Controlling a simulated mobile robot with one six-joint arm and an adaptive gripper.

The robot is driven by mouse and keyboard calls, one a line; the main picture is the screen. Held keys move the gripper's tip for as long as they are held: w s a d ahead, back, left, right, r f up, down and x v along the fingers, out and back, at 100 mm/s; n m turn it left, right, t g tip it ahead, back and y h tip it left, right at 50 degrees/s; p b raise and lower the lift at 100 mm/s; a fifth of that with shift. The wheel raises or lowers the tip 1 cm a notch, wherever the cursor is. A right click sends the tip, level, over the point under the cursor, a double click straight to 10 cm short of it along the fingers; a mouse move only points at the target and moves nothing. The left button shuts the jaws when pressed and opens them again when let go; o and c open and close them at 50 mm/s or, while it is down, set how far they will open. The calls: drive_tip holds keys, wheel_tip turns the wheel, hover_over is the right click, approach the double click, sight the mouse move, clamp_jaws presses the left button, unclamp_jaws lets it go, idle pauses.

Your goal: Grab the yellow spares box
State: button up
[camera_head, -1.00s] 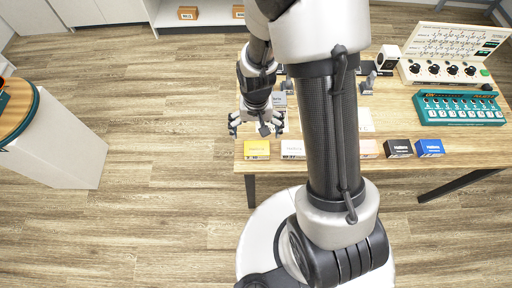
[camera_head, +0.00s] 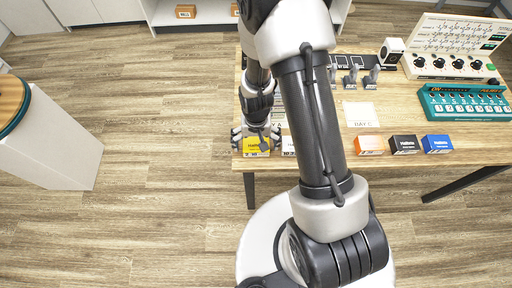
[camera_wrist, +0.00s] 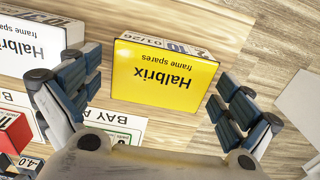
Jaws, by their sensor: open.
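The yellow spares box (camera_head: 257,146) sits at the front left corner of the wooden table, partly hidden by my gripper in the head view. In the wrist view the yellow box (camera_wrist: 163,76) shows its yellow face, with "Halbrix frame spares" upside down. My gripper (camera_head: 257,137) is just above it. In the wrist view my gripper (camera_wrist: 148,100) is open and empty, with one finger to each side of the box's near part and gaps between. No contact shows.
A white box (camera_wrist: 38,42) stands close beside the yellow box. Orange (camera_head: 369,145), black (camera_head: 404,145) and blue (camera_head: 437,144) boxes line the table's front edge. A teal panel (camera_head: 465,103) and a white console (camera_head: 455,55) stand at the right. Floor lies open left of the table (camera_head: 480,150).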

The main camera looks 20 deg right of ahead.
drive_tip(key=shift+c, duration=0.3)
drive_tip(key=c, duration=1.1)
drive_tip(key=shift+r, duration=0.15)
